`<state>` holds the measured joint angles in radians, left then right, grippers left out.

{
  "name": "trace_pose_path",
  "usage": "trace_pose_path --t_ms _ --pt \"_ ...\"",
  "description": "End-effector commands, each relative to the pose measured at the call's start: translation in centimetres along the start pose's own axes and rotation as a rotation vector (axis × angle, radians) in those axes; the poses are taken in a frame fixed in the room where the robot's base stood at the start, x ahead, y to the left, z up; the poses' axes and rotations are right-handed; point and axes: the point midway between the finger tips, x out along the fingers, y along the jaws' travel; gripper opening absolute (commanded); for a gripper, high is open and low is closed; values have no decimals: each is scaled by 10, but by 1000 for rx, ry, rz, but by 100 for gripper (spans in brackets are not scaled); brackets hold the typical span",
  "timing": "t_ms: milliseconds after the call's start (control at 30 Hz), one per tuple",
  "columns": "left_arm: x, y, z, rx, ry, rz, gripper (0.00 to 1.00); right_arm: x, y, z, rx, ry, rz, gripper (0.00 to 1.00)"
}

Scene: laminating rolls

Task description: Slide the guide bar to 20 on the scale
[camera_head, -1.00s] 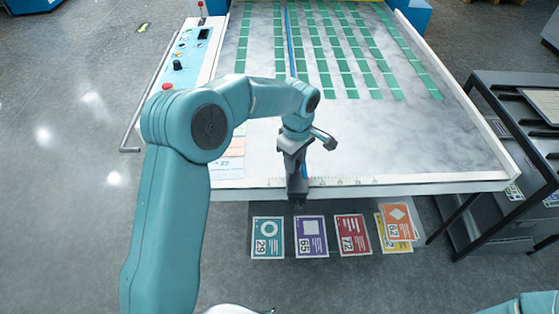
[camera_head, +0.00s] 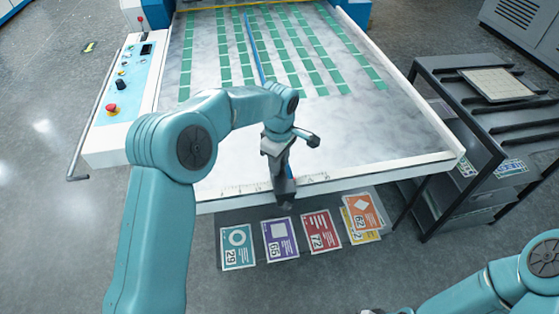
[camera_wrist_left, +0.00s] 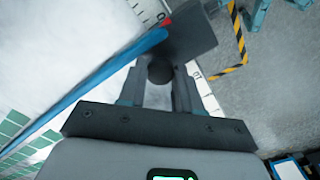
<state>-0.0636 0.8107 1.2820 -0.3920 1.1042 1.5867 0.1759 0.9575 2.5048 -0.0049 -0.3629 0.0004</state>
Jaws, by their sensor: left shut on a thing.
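The blue guide bar (camera_head: 254,48) runs lengthwise down the marbled table and passes behind my left gripper at the front edge. In the left wrist view the blue bar (camera_wrist_left: 95,78) ends in a red tip beside a dark plate. My left gripper (camera_head: 283,190) is at the table's front edge, shut on a dark round knob (camera_wrist_left: 160,70) by the bar's end. The scale (camera_head: 235,188) runs along the front edge on both sides of the gripper.
Rows of green labels (camera_head: 310,75) cover the back of the table. A control panel (camera_head: 125,80) with a red button stands at the left. Numbered cards (camera_head: 280,238) lie below the front edge. A dark rack (camera_head: 480,120) stands at the right.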

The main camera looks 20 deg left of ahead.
Motion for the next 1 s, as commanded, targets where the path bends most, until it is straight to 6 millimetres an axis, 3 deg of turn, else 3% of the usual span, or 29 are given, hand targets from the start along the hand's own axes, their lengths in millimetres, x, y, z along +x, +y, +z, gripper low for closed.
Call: trace_pose_path --t_ms 67,100,167,433,567,667,1000 --pt "-1 0 -1 -1 1 2 0 0 0 0 0 0 0 43" --pt "-1 0 -1 -1 1 2 43 0 0 0 0 0 0 43" --pt "-1 0 -1 -1 1 1 59 0 0 0 0 0 0 43" --pt "-1 2 1 0 1 0 59 0 0 0 0 0 0 43" --pt "-10 3 2 -1 2 4 59 1 0 0 0 0 0 43" --pt "-28 3 1 -1 2 5 59 3 1 0 0 0 0 43" --pt "-118 2 1 0 1 5 59 1 0 0 0 0 0 43"
